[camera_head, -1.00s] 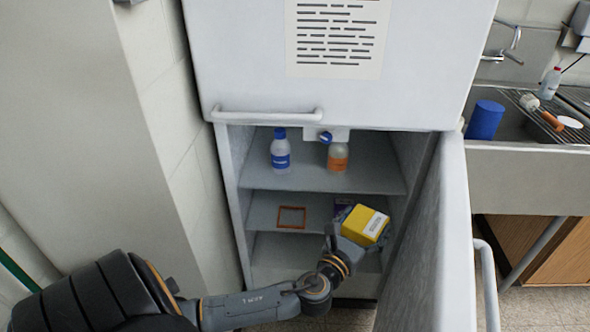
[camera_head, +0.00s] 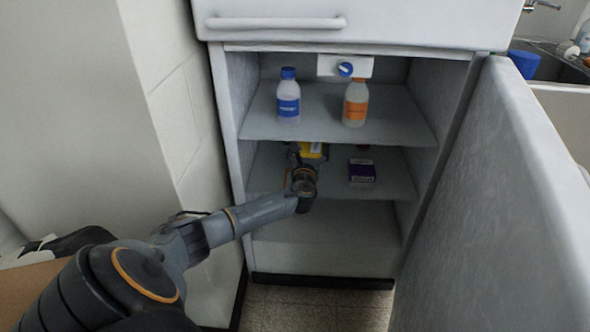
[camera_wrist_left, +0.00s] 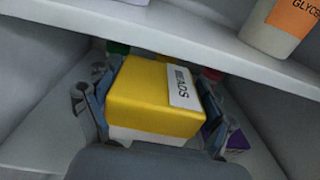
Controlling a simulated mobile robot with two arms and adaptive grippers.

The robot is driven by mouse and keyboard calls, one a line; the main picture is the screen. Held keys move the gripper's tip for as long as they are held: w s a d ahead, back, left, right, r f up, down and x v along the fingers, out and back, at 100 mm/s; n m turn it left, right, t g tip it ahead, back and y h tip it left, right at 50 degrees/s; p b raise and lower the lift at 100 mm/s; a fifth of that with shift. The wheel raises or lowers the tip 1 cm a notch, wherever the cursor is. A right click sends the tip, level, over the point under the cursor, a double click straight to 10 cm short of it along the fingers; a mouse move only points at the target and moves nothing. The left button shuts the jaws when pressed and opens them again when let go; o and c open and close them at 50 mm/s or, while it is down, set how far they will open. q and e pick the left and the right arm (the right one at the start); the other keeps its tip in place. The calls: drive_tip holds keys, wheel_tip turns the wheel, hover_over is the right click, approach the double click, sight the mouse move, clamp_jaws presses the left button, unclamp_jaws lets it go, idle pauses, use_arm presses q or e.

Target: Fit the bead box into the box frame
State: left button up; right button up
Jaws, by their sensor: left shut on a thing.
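The bead box (camera_wrist_left: 150,95) is yellow with a white lower part and a white label reading BEADS. My left gripper (camera_head: 306,158) is shut on it, with a finger on each side in the left wrist view. In the head view the bead box (camera_head: 314,150) is mostly hidden behind my gripper, inside the cabinet over the middle shelf. The box frame is a thin orange outline on that shelf; only a sliver of it (camera_head: 287,180) shows left of my wrist. Whether the box touches the frame or shelf cannot be told. My right gripper is not in view.
A purple box (camera_head: 362,171) lies on the middle shelf to the right. A blue-labelled bottle (camera_head: 289,105) and an orange-labelled bottle (camera_head: 355,108) stand on the upper shelf (camera_head: 320,128), close above. The open door (camera_head: 500,200) bounds the right side.

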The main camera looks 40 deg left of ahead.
sight(302, 145)
use_arm(q)
drive_tip(key=a, duration=0.3)
drive_tip(key=shift+w+f+n+g+y+b, duration=0.15)
drive_tip(key=shift+f+n+g+y+b, duration=0.15)
drive_tip(key=shift+f+y+b, duration=0.1)
drive_tip(key=shift+a+f, duration=0.15)
drive_tip(key=shift+a, duration=0.15)
wheel_tip(302, 145, down, 5)
drive_tip(key=shift+r+b, duration=0.1)
drive_tip(key=shift+b, duration=1.15)
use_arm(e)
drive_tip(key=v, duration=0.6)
use_arm(q)
drive_tip(key=shift+f, duration=0.7)
drive_tip(key=shift+f+b, duration=1)
drive_tip(key=shift+f, duration=0.5)
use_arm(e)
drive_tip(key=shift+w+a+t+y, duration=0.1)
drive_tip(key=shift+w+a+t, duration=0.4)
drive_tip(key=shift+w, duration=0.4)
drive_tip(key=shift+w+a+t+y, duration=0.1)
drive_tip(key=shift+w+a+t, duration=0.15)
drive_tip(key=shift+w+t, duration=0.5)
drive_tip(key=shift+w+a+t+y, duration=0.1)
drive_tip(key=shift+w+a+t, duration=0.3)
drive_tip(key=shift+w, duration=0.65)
use_arm(q)
drive_tip(key=shift+f, duration=0.1)
